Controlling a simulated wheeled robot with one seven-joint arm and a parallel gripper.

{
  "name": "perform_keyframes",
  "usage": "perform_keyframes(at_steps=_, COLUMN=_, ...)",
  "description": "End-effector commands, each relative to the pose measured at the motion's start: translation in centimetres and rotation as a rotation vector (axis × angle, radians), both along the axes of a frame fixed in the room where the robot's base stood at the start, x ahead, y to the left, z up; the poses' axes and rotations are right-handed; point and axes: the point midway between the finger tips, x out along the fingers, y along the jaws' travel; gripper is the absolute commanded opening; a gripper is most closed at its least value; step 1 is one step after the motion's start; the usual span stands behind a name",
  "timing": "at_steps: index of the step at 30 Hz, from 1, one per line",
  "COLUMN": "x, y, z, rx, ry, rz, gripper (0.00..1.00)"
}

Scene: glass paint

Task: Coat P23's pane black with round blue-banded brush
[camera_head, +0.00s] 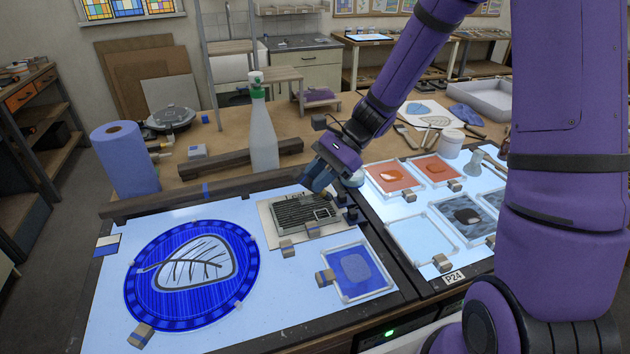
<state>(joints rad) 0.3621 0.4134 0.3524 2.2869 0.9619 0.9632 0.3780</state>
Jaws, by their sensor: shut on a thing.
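My gripper (318,178) hangs above the back of the light table, near its middle. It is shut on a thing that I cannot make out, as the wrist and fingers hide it. No blue-banded brush can be told apart. The label P24 (453,278) is on the right light table's front edge; I can read no P23 label. On the left light table (270,325) lie a round blue pane with a leaf drawing (190,270) and a framed blue pane (355,272). The right table holds a clear framed pane (422,240), orange panes (395,178) and grey panes (466,215).
Small blocks sit around the panes. A white tub (452,144) stands back right.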

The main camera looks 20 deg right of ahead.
Motion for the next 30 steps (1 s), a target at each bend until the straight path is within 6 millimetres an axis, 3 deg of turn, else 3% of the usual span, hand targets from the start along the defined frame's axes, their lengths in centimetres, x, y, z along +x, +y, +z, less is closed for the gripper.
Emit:
perform_keyframes(at_steps=5, x=0.5, y=0.3, z=0.1, rx=0.0, ry=-0.001, rz=0.001, gripper=0.0)
perform_keyframes(at_steps=21, x=4.7, y=3.2, z=0.1, rx=0.001, ry=0.0, rz=0.002, gripper=0.0)
perform_keyframes(at_steps=30, x=4.9, y=3.4, z=0.1, rx=0.0, ry=0.0, rz=0.0, gripper=0.0)
